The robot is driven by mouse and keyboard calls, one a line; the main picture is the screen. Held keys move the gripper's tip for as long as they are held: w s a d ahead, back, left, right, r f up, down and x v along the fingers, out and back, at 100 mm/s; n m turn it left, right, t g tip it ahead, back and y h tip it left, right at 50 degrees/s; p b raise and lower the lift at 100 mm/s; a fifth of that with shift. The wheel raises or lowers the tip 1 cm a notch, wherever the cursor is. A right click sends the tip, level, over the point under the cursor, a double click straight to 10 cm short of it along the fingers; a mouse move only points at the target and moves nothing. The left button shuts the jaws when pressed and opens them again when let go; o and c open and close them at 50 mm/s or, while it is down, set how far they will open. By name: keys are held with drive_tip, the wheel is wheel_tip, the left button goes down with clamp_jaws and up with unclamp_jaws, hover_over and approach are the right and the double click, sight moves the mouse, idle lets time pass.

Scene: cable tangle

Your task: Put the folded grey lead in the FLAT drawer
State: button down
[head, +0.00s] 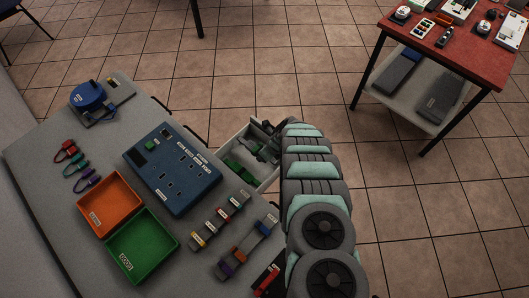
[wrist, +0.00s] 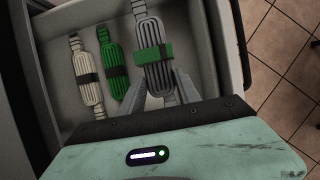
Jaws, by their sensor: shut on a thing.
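The folded grey lead (wrist: 153,72) is a flat ribbed bundle with a green band around its middle. My gripper (wrist: 163,90) is shut on its near end. In the wrist view the lead is over the right part of an open pale drawer (wrist: 203,48). I cannot tell whether it touches the drawer floor. A folded green lead (wrist: 114,68) and a folded white lead (wrist: 87,78) lie in the drawer to its left, each with a dark band. In the head view my gripper (head: 264,139) is over the drawer (head: 262,179), partly hidden by my arm. No drawer label is readable.
The grey bench (head: 60,150) beside the drawer holds a blue socket panel (head: 172,168), an orange tray (head: 110,203), a green tray (head: 142,246), and several strapped leads. A red table (head: 460,45) stands at upper right. Tiled floor lies clear between them.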

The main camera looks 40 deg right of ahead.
drive_tip(key=shift+f+b, duration=1.75)
drive_tip(key=shift+f, duration=0.85)
drive_tip(key=shift+w+r, duration=0.1)
drive_tip(key=shift+w, duration=0.05)
drive_tip(key=shift+f+b, duration=0.5)
drive_tip(key=shift+b, duration=0.15)
drive_tip(key=c, duration=0.8)
unclamp_jaws()
drive_tip(key=shift+o, duration=0.2)
drive_tip(key=shift+r, duration=0.1)
